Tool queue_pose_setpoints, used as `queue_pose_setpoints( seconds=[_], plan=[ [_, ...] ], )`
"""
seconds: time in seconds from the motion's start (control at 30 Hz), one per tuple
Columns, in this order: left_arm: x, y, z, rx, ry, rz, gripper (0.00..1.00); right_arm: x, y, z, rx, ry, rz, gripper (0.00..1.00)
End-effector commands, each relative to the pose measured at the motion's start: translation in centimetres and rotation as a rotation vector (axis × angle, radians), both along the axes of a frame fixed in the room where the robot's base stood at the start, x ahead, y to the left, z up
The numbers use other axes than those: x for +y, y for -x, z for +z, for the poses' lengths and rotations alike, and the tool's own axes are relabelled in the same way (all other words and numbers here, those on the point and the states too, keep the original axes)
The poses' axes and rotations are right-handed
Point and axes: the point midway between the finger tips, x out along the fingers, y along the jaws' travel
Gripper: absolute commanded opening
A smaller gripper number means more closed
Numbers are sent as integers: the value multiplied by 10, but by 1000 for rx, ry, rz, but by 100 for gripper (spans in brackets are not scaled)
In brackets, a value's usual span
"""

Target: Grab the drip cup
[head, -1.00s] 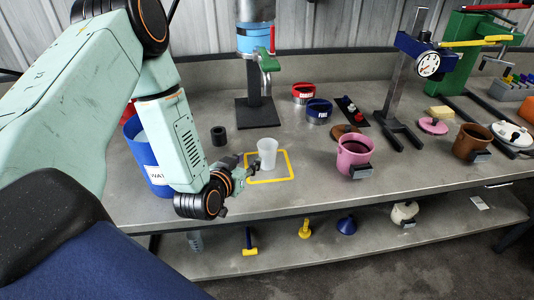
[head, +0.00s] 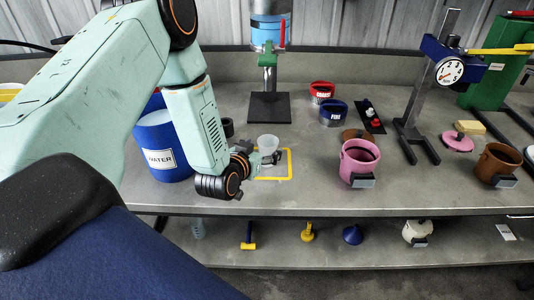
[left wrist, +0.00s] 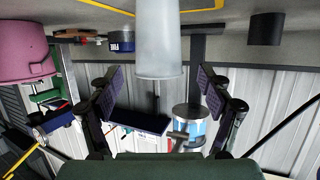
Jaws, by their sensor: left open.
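The drip cup, a translucent whitish cup (head: 268,143), stands upright on the grey bench within a yellow square outline. It also shows in the left wrist view (left wrist: 160,40), which is upside down, at the top middle. My left gripper (head: 262,160) is at bench height beside the cup, on its near left side, and partly hides its lower part in the head view. In the left wrist view the two dark pads of the left gripper (left wrist: 163,88) are wide apart. The cup lies ahead, roughly centred between them, and I see no contact. My right gripper is not in view.
A blue WATER bucket (head: 163,146) stands left of my left forearm. A pink pot (head: 358,162) is to the right. Bare bench lies between cup and pot.

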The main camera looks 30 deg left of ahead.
Motion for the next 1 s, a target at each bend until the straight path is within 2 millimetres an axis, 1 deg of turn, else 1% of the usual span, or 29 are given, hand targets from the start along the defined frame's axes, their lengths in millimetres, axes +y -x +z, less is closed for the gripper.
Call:
queue_pose_setpoints(
  seconds=[0.03,0.1,0.23,0.33,0.57,1.0],
  plan=[
    [0,-9,-1,-4,-3,-3,79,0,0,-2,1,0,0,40],
    [0,-20,-3,-4,-2,-4,79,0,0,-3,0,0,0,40],
    [5,-32,-9,-1,-1,-4,79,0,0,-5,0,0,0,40],
    [7,-37,-10,-1,0,-3,79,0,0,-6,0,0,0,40],
    [9,-37,-10,-1,1,-2,79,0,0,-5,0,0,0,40],
    [8,-37,-10,-1,1,0,41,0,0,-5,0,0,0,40]
  ],
)
